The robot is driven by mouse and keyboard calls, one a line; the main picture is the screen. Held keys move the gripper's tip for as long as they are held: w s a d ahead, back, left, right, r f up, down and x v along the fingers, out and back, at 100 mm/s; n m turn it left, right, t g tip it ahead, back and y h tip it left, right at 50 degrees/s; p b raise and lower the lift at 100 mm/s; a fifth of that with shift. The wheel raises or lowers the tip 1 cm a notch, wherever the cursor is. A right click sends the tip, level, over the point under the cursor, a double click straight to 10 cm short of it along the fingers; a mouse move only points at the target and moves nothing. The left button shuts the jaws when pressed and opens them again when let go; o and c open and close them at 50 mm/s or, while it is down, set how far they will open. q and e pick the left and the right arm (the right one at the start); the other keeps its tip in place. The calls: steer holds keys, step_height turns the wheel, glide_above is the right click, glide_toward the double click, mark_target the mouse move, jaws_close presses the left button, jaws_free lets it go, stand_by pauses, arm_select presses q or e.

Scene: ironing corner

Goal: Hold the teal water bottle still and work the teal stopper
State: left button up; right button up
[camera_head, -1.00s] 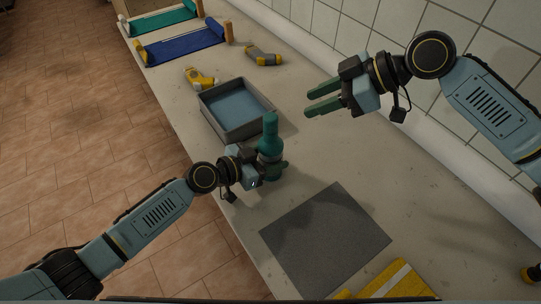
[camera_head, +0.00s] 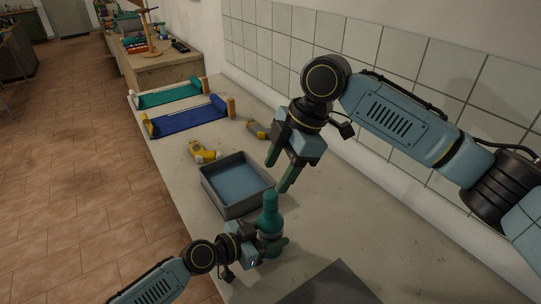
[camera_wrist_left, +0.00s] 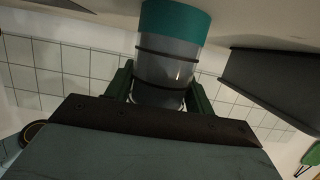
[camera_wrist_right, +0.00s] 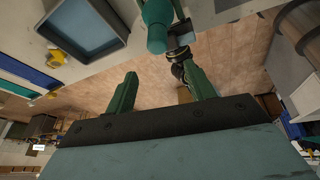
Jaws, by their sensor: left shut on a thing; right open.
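The teal water bottle (camera_head: 269,223) stands upright on the counter, in front of the grey tray. Its teal stopper (camera_head: 270,198) is at the top of the bottle. My left gripper (camera_head: 275,244) is shut on the bottle's body from the left. In the left wrist view the bottle's grey body and teal end (camera_wrist_left: 175,20) show between the fingers. My right gripper (camera_head: 278,172) is open and empty, pointing down above and beside the stopper, apart from it. In the right wrist view the stopper (camera_wrist_right: 157,38) lies beyond the open fingers, near the top edge.
A grey tray (camera_head: 215,193) with a blue inside stands just behind the bottle. A yellow-grey object (camera_head: 203,152) and a second one (camera_head: 256,130) lie behind it. A dark mat (camera_head: 330,287) lies in front. The tiled wall is on the right.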

mark_target(271, 194)
steer(key=f+n+h, duration=0.1)
steer(key=f, duration=0.1)
steer(key=a+f+h, duration=0.1)
steer(key=f+h, duration=0.1)
steer(key=f, duration=0.1)
steer(key=f+n+h, duration=0.1)
steer(key=f, duration=0.2)
steer(key=shift+w+a+f+n, duration=0.15)
steer(key=shift+a+f+n, duration=0.05)
steer(key=shift+a+n, duration=0.15)
stand_by(0.4)
steer(key=c, duration=1)
steer(key=shift+c, duration=0.2)
